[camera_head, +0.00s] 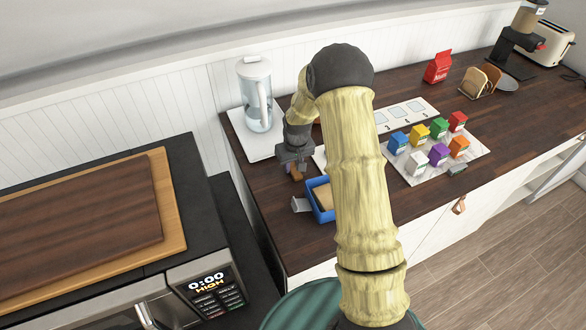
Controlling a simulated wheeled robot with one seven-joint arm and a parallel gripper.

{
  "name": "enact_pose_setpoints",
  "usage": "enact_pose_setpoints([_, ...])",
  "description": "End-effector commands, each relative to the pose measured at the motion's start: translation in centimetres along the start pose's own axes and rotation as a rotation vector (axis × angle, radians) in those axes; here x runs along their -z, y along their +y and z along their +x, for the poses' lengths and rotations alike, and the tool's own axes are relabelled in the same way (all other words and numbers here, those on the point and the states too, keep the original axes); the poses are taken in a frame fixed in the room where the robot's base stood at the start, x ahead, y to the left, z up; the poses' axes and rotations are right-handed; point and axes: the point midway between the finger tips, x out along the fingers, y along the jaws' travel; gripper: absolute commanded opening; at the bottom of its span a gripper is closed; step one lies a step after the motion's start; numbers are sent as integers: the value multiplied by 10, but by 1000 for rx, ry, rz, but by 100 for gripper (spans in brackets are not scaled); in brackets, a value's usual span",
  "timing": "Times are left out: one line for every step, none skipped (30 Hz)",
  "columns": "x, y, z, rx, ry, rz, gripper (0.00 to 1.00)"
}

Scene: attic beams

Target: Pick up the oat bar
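A small brown bar, likely the oat bar (297,174), shows directly below my gripper (296,170) on the left part of the dark wood counter. The gripper points down over it, its fingertips close to the bar. The bar seems to lie between or just under the fingers. It is too small in the view to tell whether the fingers are closed on it or whether it touches the counter. My arm crosses the middle of the picture and hides part of the counter.
A blue box (314,204) with tan contents stands just right of the bar, close to my gripper. A glass pitcher (257,95) stands behind on a white board (236,118). Several coloured blocks sit on a mat (478,163) to the right. Dark counter (258,178) left of the bar is clear.

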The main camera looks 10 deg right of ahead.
Motion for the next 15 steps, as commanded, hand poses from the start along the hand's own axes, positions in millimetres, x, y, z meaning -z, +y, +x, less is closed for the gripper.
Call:
enact_pose_setpoints([0,0,0,0,0,0,5])
enact_pose_setpoints([0,0,0,0,0,0,4])
enact_pose_setpoints([0,0,0,0,0,0,4])
enact_pose_setpoints([0,0,0,0,0,0,4])
enact_pose_setpoints([0,0,0,0,0,0,4])
enact_pose_setpoints([0,0,0,0,0,0,4])
enact_pose_setpoints([0,0,-1,0,1,0,4])
enact_pose_setpoints([0,0,-1,0,1,0,4])
enact_pose_setpoints([1,0,-3,0,1,0,4])
enact_pose_setpoints([1,0,-4,0,2,0,4])
enact_pose_setpoints([2,0,-7,-1,2,0,4])
enact_pose_setpoints([2,0,-10,-1,3,0,4])
enact_pose_setpoints([3,0,-13,-1,4,0,4])
enact_pose_setpoints([4,0,-17,-1,4,0,4])
enact_pose_setpoints([4,0,-23,-1,5,0,4])
